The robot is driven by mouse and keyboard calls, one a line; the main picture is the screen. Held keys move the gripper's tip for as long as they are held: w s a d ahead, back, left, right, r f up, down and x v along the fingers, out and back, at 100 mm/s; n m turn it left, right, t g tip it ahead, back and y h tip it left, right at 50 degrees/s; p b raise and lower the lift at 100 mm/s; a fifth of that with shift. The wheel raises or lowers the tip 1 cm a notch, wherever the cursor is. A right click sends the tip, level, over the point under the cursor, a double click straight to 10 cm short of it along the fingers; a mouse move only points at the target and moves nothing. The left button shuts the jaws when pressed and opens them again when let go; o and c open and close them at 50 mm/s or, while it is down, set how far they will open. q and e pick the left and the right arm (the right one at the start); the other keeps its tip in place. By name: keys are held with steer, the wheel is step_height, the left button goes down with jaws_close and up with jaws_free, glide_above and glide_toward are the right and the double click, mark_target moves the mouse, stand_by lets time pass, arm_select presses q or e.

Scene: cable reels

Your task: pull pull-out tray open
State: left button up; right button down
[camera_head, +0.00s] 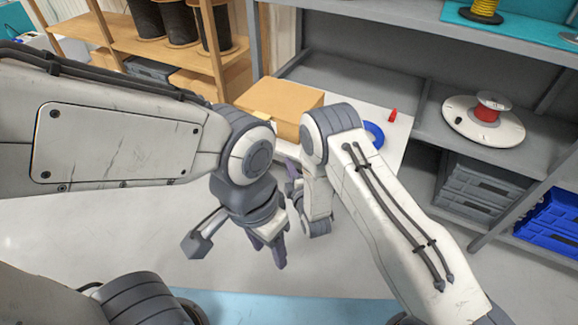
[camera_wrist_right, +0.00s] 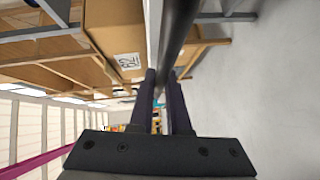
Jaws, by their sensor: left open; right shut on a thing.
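The pull-out tray (camera_head: 393,154) is a white board at the lower level of the grey shelf; my right arm hides part of its front. In the right wrist view a dark round bar (camera_wrist_right: 180,30), the tray's handle, runs beside the tray's pale edge (camera_wrist_right: 152,28). My right gripper (camera_head: 292,182) is at the tray's front; in the wrist view its two fingers (camera_wrist_right: 163,92) are shut on the handle. My left gripper (camera_head: 270,250) is open and empty, hanging over the floor, lower and left of the right one.
On the tray are a cardboard box (camera_head: 281,108), a blue ring (camera_head: 374,134) and a small red object (camera_head: 393,115). A white reel (camera_head: 483,122) stands on the grey shelf. Grey crates (camera_head: 478,188) and a blue crate (camera_head: 553,220) sit below. The floor in front is clear.

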steer(key=shift+d, duration=0.1)
steer(key=c, duration=0.9)
jaws_free()
steer(key=shift+d, duration=0.1)
steer(key=p+v, duration=0.1)
steer(key=v, duration=0.9)
steer(key=shift+s, duration=0.2)
steer(key=shift+r, duration=0.1)
